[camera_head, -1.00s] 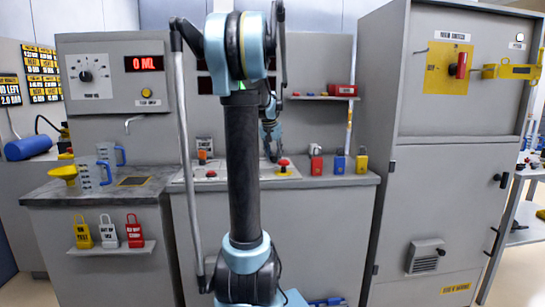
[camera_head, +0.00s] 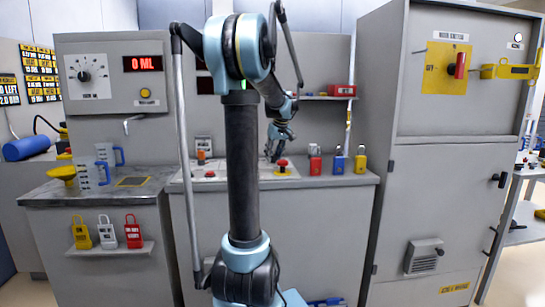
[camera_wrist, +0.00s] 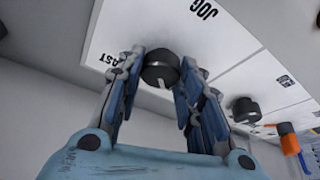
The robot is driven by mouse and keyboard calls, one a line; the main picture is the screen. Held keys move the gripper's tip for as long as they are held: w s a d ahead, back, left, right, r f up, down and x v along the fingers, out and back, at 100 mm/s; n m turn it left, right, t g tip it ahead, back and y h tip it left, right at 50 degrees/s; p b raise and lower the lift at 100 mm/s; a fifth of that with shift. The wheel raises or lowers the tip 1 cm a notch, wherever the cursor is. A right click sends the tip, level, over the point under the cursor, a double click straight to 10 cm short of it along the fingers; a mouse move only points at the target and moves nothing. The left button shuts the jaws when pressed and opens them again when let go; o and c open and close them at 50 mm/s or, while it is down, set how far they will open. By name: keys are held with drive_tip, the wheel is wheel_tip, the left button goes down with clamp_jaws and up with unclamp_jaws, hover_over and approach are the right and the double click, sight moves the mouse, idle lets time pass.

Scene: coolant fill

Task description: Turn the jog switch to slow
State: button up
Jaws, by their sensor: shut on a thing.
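In the wrist view the jog switch (camera_wrist: 160,72) is a round black knob with a white pointer line, on a white panel (camera_wrist: 120,20) marked "JOG". A label ending in "AST" lies just left of the knob. The pointer line is toward the bottom of the picture. My gripper (camera_wrist: 162,62) has its blue-grey fingers on both sides of the knob and is shut on it. In the head view my gripper (camera_head: 273,152) is low over the console, partly behind my arm, and the knob cannot be made out there.
A second black knob (camera_wrist: 245,110) is to the right in the wrist view, with an orange part (camera_wrist: 287,138) beyond it. In the head view a red mushroom button (camera_head: 282,163) stands close to my gripper. Padlocks (camera_head: 338,160) stand farther right on the console.

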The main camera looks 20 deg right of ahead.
drive_tip(key=shift+n, duration=0.3)
idle(0.4)
drive_tip(key=o, duration=1)
drive_tip(key=shift+o, duration=0.2)
drive_tip(key=v, duration=1.2)
drive_tip(key=shift+w+d, duration=0.1)
drive_tip(key=shift+d, duration=0.05)
